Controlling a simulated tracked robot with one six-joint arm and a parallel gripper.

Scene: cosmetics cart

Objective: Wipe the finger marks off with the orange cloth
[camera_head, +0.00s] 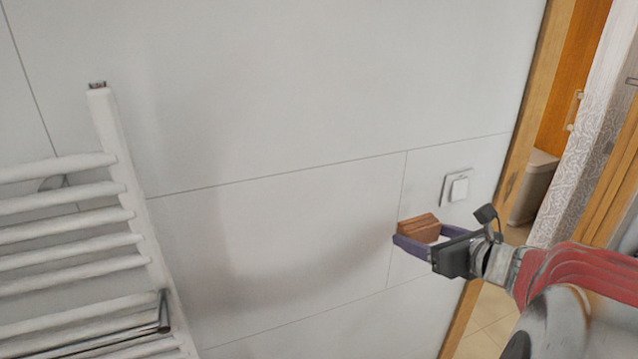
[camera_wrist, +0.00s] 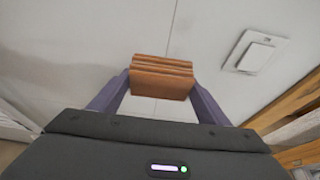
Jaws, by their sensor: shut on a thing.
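The orange cloth (camera_head: 419,228) looks like a folded, brownish-orange block. My gripper (camera_head: 420,242) is shut on it and holds it up in front of the white tiled wall, left of and below the light switch. In the wrist view the cloth (camera_wrist: 162,77) sits between the two purple fingers of my gripper (camera_wrist: 160,88), its layered folds facing up. I cannot tell whether the cloth touches the wall. No distinct finger marks can be made out; the wall (camera_head: 280,230) shows only broad, soft grey shading.
A white light switch (camera_head: 458,188) is on the wall; it also shows in the wrist view (camera_wrist: 254,52). A white towel rail (camera_head: 130,215) stands at the left. A wooden door frame (camera_head: 520,150) and an open doorway are at the right. The wall between rail and gripper is clear.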

